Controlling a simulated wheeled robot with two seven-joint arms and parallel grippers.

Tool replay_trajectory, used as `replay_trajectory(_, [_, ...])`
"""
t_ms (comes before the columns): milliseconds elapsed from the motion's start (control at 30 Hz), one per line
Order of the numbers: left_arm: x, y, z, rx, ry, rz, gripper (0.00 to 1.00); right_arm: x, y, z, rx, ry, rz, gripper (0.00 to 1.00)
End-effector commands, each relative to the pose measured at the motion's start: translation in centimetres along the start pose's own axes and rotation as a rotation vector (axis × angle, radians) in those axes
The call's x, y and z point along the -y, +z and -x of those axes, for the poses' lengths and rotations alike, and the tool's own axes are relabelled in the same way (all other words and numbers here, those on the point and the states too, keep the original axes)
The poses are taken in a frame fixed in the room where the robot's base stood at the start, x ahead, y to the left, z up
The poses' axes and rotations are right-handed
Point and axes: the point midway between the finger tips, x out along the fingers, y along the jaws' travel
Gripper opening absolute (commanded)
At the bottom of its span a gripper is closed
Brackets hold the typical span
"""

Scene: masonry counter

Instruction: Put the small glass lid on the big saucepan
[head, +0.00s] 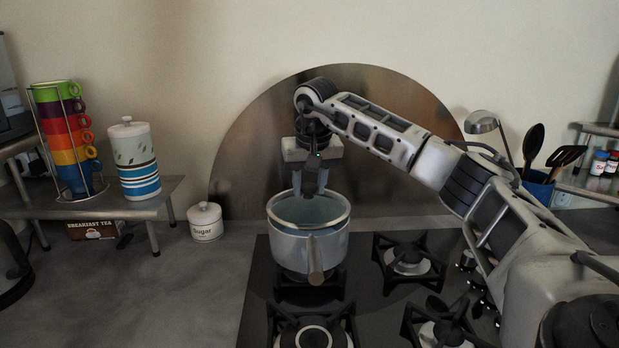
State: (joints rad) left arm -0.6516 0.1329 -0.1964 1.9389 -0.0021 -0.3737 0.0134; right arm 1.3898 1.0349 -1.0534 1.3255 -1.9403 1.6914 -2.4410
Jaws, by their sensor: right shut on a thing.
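The big saucepan (307,248) is pale grey metal and stands upright on a back-left burner, its handle (315,262) pointing toward me. My right gripper (311,192) points down over the pan's mouth, with its jaws shut on the small glass lid (308,212). The lid looks like a bluish, see-through disc at the level of the pan's rim. Its knob is hidden between the fingers. I cannot tell whether the lid touches the rim or hovers just above it. My left gripper is out of view.
The black gas hob (375,300) has several burners, the others bare. A white sugar jar (206,222) stands left of the hob. A small shelf (100,206) at left bears stacked mugs (67,135) and a striped canister (134,160). A blue utensil pot (538,187) stands at right.

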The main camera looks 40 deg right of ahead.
Motion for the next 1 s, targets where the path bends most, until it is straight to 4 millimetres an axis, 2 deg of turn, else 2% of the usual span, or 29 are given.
replay_trajectory(933, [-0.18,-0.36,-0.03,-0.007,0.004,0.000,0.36,0.01,0.23,-0.82,-0.001,0.000,0.001,0.00])
replay_trajectory(967, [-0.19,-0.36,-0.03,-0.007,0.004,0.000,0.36,0.01,0.22,-0.79,-0.001,0.000,0.001,0.45])
replay_trajectory(1000, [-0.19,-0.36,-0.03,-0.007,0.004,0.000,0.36,0.01,0.21,-0.78,-0.001,-0.001,0.000,0.56])
